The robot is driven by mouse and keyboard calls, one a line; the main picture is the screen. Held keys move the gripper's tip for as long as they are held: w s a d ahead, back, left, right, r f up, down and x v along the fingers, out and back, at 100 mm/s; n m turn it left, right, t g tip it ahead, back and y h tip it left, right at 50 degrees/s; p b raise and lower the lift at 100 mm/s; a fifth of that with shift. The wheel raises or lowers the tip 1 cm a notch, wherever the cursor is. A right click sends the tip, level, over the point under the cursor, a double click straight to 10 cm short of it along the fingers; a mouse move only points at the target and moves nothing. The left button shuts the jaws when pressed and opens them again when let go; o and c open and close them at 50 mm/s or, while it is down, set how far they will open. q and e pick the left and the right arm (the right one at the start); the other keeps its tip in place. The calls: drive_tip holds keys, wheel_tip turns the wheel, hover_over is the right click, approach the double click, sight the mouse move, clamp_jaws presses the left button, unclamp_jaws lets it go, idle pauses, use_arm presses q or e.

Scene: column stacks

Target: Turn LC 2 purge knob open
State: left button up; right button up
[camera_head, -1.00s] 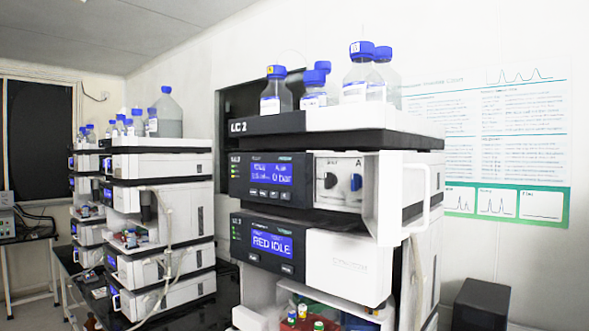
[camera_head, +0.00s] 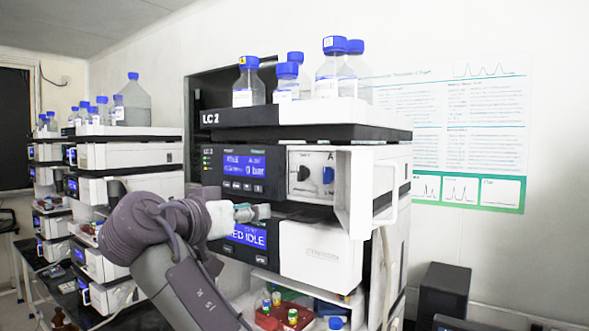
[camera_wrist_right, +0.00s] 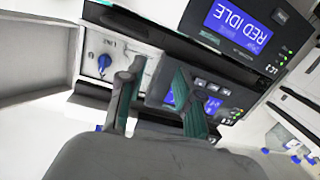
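The LC 2 stack (camera_head: 262,120) stands in the centre of the head view. Its knob panel (camera_head: 314,192) carries a black round knob (camera_head: 303,173) and a dark blue knob (camera_head: 328,174) on its right. My right gripper (camera_head: 262,211) is left of and below this panel, in front of the module faces, apart from the knobs. In the right wrist view, the picture is upside down; its two fingers (camera_wrist_right: 160,78) are spread and hold nothing. A blue knob (camera_wrist_right: 104,61) shows left of the fingers; the black knob seems hidden behind a finger. My left gripper is not in view.
An open white door (camera_head: 362,190) juts out just right of the knob panel. Bottles (camera_head: 334,75) stand on top of the stack. A tray with vials (camera_head: 283,318) lies below. Another stack (camera_head: 128,155) stands at left. A black box (camera_head: 443,292) is at lower right.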

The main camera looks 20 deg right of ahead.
sight(299, 170)
drive_tip(key=s+r+m+h, duration=0.2)
drive_tip(key=s+r, duration=0.1)
drive_tip(key=r, duration=0.4)
drive_tip(key=p+x, duration=0.2)
drive_tip(key=x, duration=0.2)
drive_tip(key=p+x, duration=0.2)
drive_tip(key=x, duration=0.2)
drive_tip(key=p+x, duration=0.3)
drive_tip(key=x, duration=0.1)
drive_tip(key=shift+w+f, duration=0.25)
drive_tip(key=shift+f, duration=0.05)
drive_tip(key=shift+w+d+f, duration=0.15)
drive_tip(key=shift+w+d, duration=0.1)
drive_tip(key=shift+d, duration=0.05)
clamp_jaws()
